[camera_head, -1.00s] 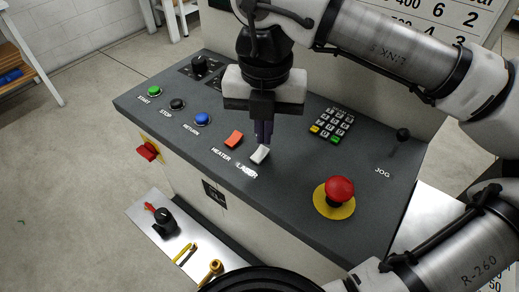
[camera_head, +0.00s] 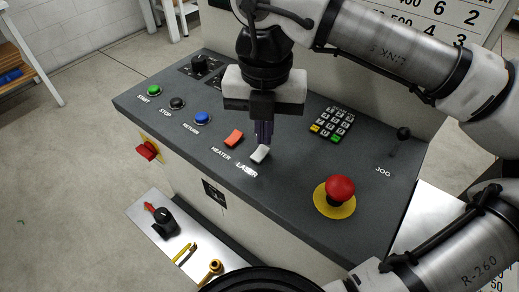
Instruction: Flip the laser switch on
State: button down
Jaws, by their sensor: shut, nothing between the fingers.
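The laser switch (camera_head: 260,154) is a white rocker on the dark sloped control panel, above the printed word LASER. My gripper (camera_head: 264,143) points down with its dark fingers shut and empty. The fingertips are right at the far side of the white rocker. I cannot tell whether they touch it. Part of the rocker's far edge is hidden by the fingertips.
The red heater rocker (camera_head: 234,138) sits just left. A keypad (camera_head: 331,124), a red emergency button (camera_head: 340,189) and a jog stick (camera_head: 401,138) stand to the right. Green, black and blue buttons (camera_head: 202,118) are at the left.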

aim_at(263, 149)
jog(key=shift+f+b, duration=0.8)
jog(key=shift+f, duration=0.1)
jog(key=shift+r, duration=0.1)
jog(key=shift+r+p, duration=2.25)
jog(key=shift+r, duration=1.25)
jog(key=shift+s+f, duration=0.1)
